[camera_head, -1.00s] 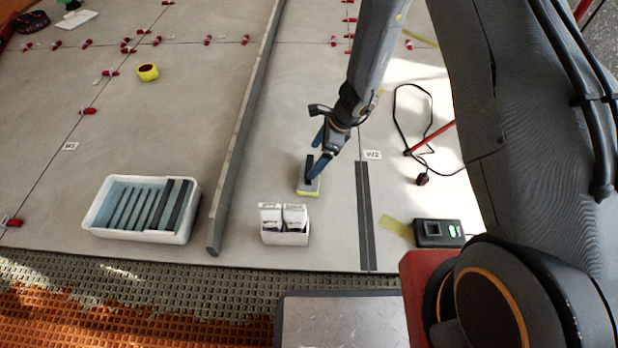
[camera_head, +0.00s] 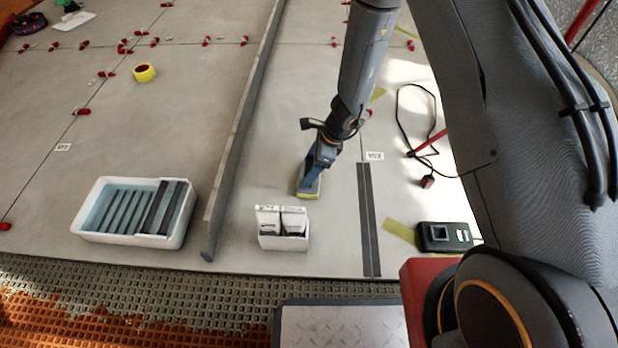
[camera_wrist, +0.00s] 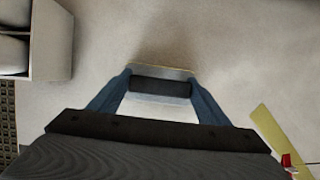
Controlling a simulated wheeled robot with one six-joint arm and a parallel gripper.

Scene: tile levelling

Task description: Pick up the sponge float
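The sponge float (camera_head: 312,192) lies on the grey tiled floor in the head view. It has a grey plate, a dark handle and a yellow sponge edge along its base. My gripper (camera_head: 311,178) is down at the float and hides much of it. In the wrist view the dark handle (camera_wrist: 160,88) lies between the two blue fingers of my gripper (camera_wrist: 160,80). The fingers are wide apart, one at each end of the handle. Any gap between fingers and handle is too small to make out.
A white box with packets (camera_head: 284,242) stands just in front of the float. A long grey straightedge (camera_head: 236,150) stands to its left, with a white tray of dark strips (camera_head: 180,240) beyond. Dark strips (camera_head: 368,220) and a black device (camera_head: 445,237) lie right.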

